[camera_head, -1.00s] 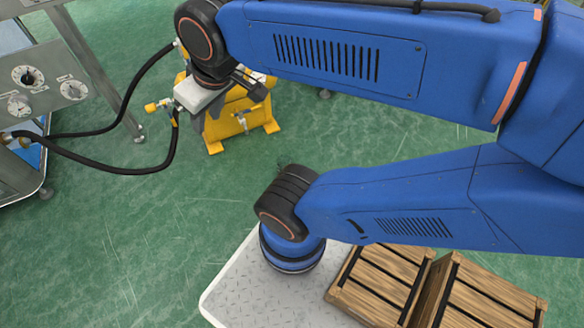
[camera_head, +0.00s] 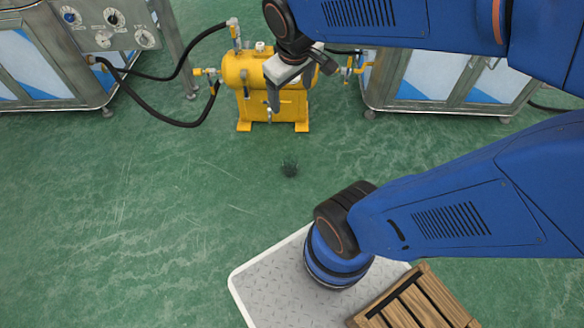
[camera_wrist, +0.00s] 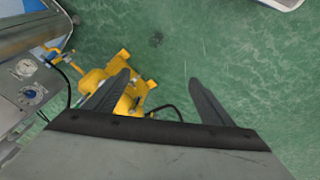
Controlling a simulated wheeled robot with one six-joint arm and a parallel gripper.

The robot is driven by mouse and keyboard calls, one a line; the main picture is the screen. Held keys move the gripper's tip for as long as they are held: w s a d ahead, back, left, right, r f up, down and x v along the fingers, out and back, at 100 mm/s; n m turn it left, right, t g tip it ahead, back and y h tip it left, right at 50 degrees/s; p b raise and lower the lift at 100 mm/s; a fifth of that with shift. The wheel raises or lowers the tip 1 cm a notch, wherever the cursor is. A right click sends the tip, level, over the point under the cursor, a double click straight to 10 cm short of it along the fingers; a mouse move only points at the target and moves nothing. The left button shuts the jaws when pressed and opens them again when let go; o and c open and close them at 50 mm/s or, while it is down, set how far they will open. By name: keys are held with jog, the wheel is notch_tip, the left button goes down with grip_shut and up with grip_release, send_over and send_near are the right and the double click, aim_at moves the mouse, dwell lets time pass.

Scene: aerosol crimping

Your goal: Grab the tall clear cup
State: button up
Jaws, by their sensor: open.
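No tall clear cup is visible in either view. My gripper (camera_wrist: 159,77) is open in the wrist view, its two dark fingers apart with nothing between them. In the head view, my gripper (camera_head: 274,102) hangs at the upper middle, in front of the yellow tank as seen from there. No cup shows near the fingers.
A yellow tank (camera_head: 238,72) with hoses stands on the green floor (camera_head: 150,210). A metal machine with dials (camera_head: 110,38) is at upper left, and another steel cabinet (camera_head: 440,78) at right. A wooden crate (camera_head: 420,305) is at the bottom. The middle floor is mostly clear.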

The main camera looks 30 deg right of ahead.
jog(key=w+d+f+n+g+h, duration=0.2)
jog(key=w+d+f+n, duration=0.15)
jog(key=w+f, duration=0.6)
jog(key=n+g, duration=0.2)
jog(key=n, duration=0.4)
send_over(285, 157)
jog(key=s+a, duration=0.1)
jog(key=a, duration=0.5)
notch_tip(285, 157, down, 24)
jog(key=d+f+n, duration=0.1)
jog(key=f, duration=0.7)
jog(key=s+d+f+n, duration=0.1)
jog(key=d+f, duration=0.1)
jog(key=f, duration=0.6)
jog(key=d+f+n, duration=0.1)
jog(key=f, duration=0.8)
jog(key=shift+s+d+f+h, duration=0.1)
jog(key=shift+s+d+h, duration=0.1)
jog(key=shift+d+h, duration=0.1)
jog(key=shift+d+x, duration=0.15)
jog(key=shift+x, duration=1.25)
jog(key=shift+d+x, duration=0.15)
jog(key=shift+x, duration=1.25)
jog(key=shift+c, duration=0.2)
jog(key=c, duration=1.1)
